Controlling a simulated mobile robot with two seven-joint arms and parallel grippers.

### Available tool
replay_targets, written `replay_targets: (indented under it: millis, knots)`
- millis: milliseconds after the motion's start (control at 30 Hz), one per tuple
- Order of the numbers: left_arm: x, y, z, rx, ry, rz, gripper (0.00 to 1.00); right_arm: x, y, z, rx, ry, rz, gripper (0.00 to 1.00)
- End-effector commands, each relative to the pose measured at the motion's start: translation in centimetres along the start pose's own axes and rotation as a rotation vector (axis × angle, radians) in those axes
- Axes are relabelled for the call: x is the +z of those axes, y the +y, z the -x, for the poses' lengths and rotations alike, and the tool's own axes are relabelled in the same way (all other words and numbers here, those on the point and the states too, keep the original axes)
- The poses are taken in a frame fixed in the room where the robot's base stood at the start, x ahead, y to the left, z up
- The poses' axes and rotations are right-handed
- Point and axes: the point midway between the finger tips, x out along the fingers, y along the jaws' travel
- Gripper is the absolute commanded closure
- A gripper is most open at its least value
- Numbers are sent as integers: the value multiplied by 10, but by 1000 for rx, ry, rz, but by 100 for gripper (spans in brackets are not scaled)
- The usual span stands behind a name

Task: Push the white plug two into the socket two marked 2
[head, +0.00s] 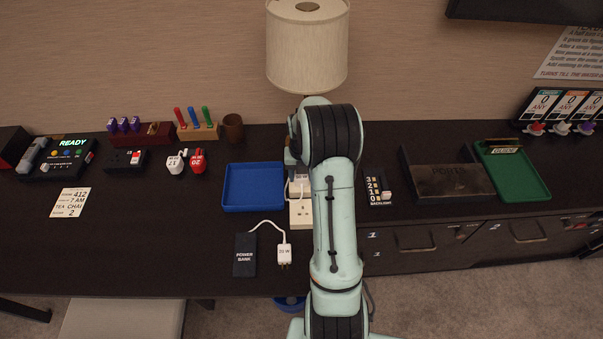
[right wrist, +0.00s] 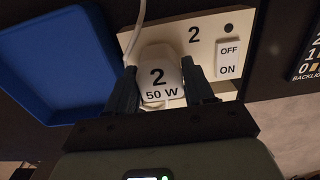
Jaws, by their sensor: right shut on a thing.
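The white plug two (right wrist: 158,76), marked 2 and 50 W, is between the fingers of my right gripper (right wrist: 162,88), which is shut on it. The plug is over the white socket plate (right wrist: 204,29) marked 2, beside its OFF/ON switch (right wrist: 229,58). The plug hides the socket holes, and I cannot tell whether its pins are in them. A white cord (right wrist: 132,36) runs up from the plug. In the head view the white socket strip (head: 300,216) shows left of my right arm, which covers much of the gripper. My left gripper is not in view.
A blue tray (head: 253,208) lies left of the strip. A power bank (head: 245,262) and a white 20 W plug (head: 284,252) lie in front. A backlight panel (head: 374,193) is right of my arm, and a lamp (head: 307,45) stands behind.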

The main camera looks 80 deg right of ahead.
Motion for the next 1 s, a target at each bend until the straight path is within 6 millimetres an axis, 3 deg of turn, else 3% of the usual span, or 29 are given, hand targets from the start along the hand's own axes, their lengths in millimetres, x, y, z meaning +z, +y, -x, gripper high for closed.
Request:
replay_targets:
  millis: [100, 133, 200, 567, 1000]
  knots:
    - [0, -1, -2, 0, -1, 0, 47, 0, 0, -4, 0, 1, 0, 85]
    - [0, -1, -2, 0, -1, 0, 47, 0, 0, -3, 1, 1, 0, 38]
    - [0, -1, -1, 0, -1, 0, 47, 0, 0, -3, 1, 1, 0, 18]
    - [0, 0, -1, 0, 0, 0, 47, 0, 0, 3, 0, -1, 0, 18]
    - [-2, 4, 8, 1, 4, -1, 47, 0, 0, 67, 1, 0, -2, 18]
